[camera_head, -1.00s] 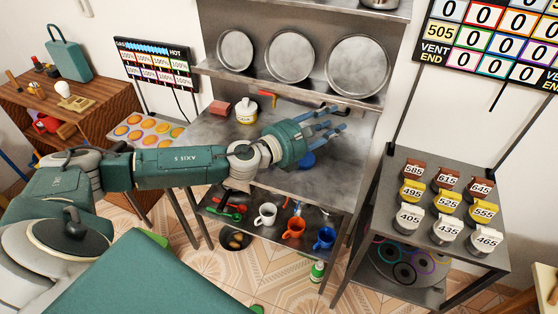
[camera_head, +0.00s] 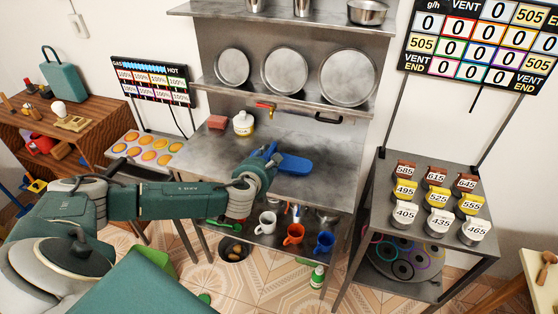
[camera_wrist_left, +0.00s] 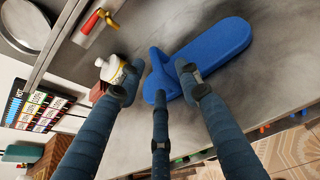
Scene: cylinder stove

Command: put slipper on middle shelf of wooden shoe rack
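The blue slipper (camera_head: 294,163) lies on the grey metal counter (camera_head: 205,160). My left gripper (camera_head: 270,156) is at its left end, with the fingers pointing at it. In the left wrist view the slipper (camera_wrist_left: 218,48) lies beyond the spread fingertips of my left gripper (camera_wrist_left: 160,88). Its near end shows between the fingers; I cannot tell whether they touch it. The left gripper is open. The wooden shoe rack (camera_head: 98,132) stands at the far left, with a red item (camera_head: 38,145) on a shelf below its top. My arm hides part of the rack's lower portion. My right gripper is not in view.
A white jar (camera_head: 243,124) and a reddish block (camera_head: 217,122) stand at the counter's back left. Mugs (camera_head: 294,233) stand on the shelf below. A tray of orange discs (camera_head: 147,149) lies between counter and rack. A weight stand (camera_head: 388,166) is at right.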

